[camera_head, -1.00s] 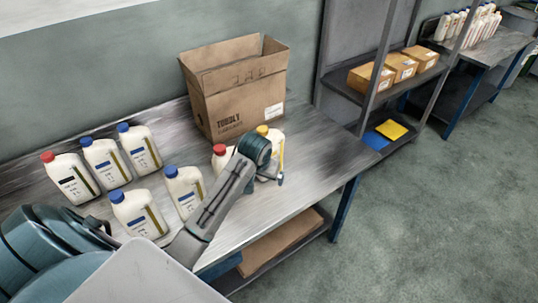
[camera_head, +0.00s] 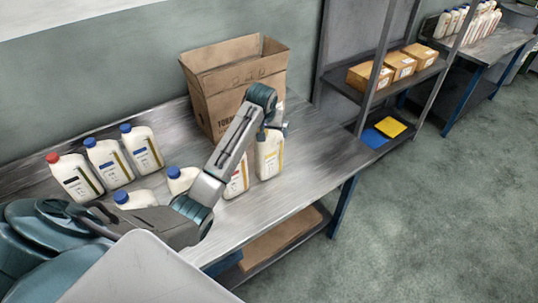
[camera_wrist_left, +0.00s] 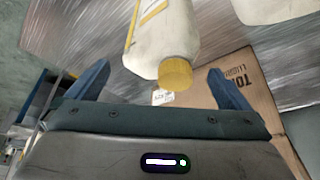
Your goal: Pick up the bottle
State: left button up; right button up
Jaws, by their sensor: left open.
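A white bottle with a yellow label strip (camera_head: 270,158) stands upright on the table in front of the cardboard box. In the left wrist view its yellow cap (camera_wrist_left: 175,73) sits between the two spread fingers, with a gap on each side. My left gripper (camera_head: 272,128) is open at the top of this bottle; its fingers are partly hidden by the wrist in the head view. A second white bottle (camera_head: 238,178) stands just left of it, with its top hidden behind my left arm. My right gripper is not in view.
Several more white bottles (camera_head: 142,150) with blue or red caps stand on the left of the table (camera_head: 310,165). The open cardboard box (camera_head: 215,85) stands behind the gripper. A shelf rack (camera_head: 345,85) with small boxes is at the right. The table's right end is clear.

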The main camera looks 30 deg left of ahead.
aim_at(269, 134)
pick_arm(q)
jog(key=p+x, duration=0.1)
jog(key=x, duration=0.1)
jog(key=p+x, duration=0.1)
jog(key=x, duration=0.1)
jog(key=shift+w+r, duration=0.15)
jog(key=shift+w, duration=0.1)
jog(key=shift+w+f+p, duration=0.2)
jog(key=shift+f+p, duration=0.1)
jog(key=shift+f, duration=0.25)
jog(key=c, duration=0.9)
jog(key=shift+a+r, duration=0.1)
jog(key=shift+r, duration=0.1)
jog(key=c, duration=0.5)
